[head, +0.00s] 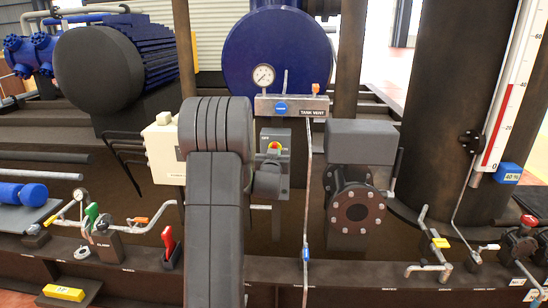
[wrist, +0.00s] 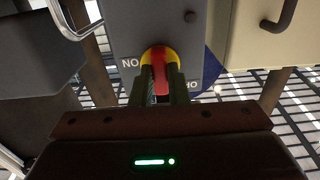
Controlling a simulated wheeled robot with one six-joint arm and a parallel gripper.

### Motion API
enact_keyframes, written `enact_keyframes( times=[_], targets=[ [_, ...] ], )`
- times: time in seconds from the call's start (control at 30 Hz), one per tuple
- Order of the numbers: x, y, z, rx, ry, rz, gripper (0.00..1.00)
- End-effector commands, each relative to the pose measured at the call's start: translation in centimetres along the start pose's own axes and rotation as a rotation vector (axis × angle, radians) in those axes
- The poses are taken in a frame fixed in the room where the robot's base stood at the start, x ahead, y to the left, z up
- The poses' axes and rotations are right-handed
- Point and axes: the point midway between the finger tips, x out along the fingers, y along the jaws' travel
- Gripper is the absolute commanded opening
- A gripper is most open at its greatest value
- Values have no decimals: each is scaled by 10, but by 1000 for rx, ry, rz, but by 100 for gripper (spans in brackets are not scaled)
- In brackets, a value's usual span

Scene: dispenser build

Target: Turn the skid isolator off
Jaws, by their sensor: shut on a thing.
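The skid isolator is a grey box (head: 281,186) with a red handle on a yellow disc, near the middle of the head view. In the wrist view the red handle (wrist: 160,80) stands about upright in the picture, against the yellow disc (wrist: 146,56). My gripper (wrist: 160,88) is shut on the red handle, one finger on each side. In the head view my gripper (head: 271,166) covers the lower part of the handle.
A cream box (head: 163,148) stands left of my arm. The tank vent panel (head: 290,106) with its gauge is just above the isolator, and a thin pipe runs down at its right. A dark flanged valve (head: 355,208) is further right. Several coloured valve levers line the low rail.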

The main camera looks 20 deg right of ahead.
Motion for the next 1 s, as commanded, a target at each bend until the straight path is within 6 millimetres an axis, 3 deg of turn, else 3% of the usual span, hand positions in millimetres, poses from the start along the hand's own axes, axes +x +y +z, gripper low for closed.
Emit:
enact_keyframes(
  times=[0.47, 0.5, 0.6, 1.0],
  targets=[
    [0, 0, 0, -15, -1, 0, 0],
    [0, 0, 0, -15, -1, 0, 18],
    [0, 0, 0, -15, -1, 0, 36],
    [-7, 0, 0, -14, -1, 0, 36]
  ],
)
